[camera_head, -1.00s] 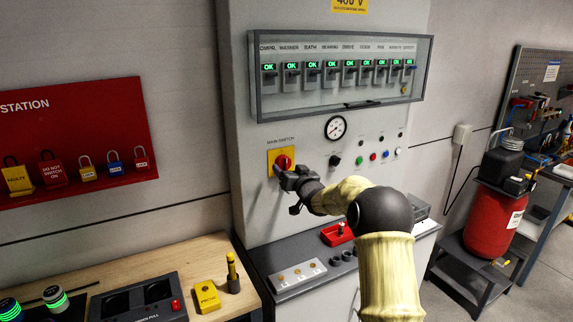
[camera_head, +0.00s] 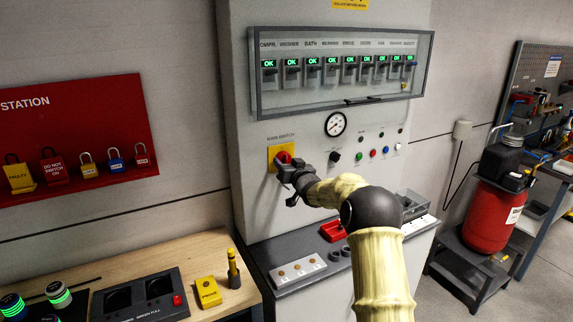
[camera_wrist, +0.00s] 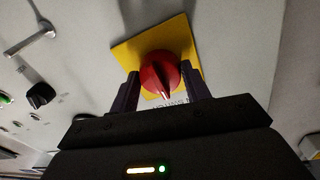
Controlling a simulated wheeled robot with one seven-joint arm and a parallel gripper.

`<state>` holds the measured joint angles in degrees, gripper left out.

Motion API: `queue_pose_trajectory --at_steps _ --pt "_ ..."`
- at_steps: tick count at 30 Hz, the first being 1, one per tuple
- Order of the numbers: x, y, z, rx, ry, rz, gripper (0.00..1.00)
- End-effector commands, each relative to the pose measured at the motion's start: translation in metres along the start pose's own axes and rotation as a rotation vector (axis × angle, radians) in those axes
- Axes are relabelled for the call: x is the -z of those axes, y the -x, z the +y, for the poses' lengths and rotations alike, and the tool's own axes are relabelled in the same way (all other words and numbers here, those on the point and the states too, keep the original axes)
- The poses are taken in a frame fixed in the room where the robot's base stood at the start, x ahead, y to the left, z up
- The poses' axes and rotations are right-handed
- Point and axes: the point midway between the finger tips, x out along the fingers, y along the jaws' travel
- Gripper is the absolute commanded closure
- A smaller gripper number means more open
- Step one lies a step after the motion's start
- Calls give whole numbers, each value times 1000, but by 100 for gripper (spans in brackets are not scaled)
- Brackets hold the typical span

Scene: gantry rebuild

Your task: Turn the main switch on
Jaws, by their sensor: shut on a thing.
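The main switch is a red rotary knob on a yellow square plate (camera_head: 275,156) on the grey cabinet front. The red knob (camera_wrist: 160,72) sits between the two dark fingers of my gripper (camera_wrist: 161,88) in the wrist view. My gripper (camera_head: 285,168) is shut on the knob. In the head view it covers the lower right part of the plate and most of the knob. The label above reads main switch.
A glazed panel (camera_head: 345,112) with several small switches showing green OK displays is above. A gauge (camera_head: 335,124), a black knob (camera_head: 335,156) and coloured buttons are to the right. A lockout board (camera_head: 95,105) with padlocks hangs on the left. A bench (camera_head: 215,250) stands below.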

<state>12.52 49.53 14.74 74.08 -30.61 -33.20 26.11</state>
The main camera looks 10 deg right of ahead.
Motion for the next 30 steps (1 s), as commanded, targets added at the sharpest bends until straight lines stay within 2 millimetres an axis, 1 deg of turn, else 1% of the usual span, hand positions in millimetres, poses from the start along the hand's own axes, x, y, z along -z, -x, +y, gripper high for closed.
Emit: queue_pose_trajectory --at_steps 8,14,20,30 --pt "1 0 1 -2 -60 -4 76" --pt "1 0 1 -5 -169 -13 76" --pt "2 0 1 -8 -330 -25 76" --pt "2 0 1 -13 -650 -48 76"
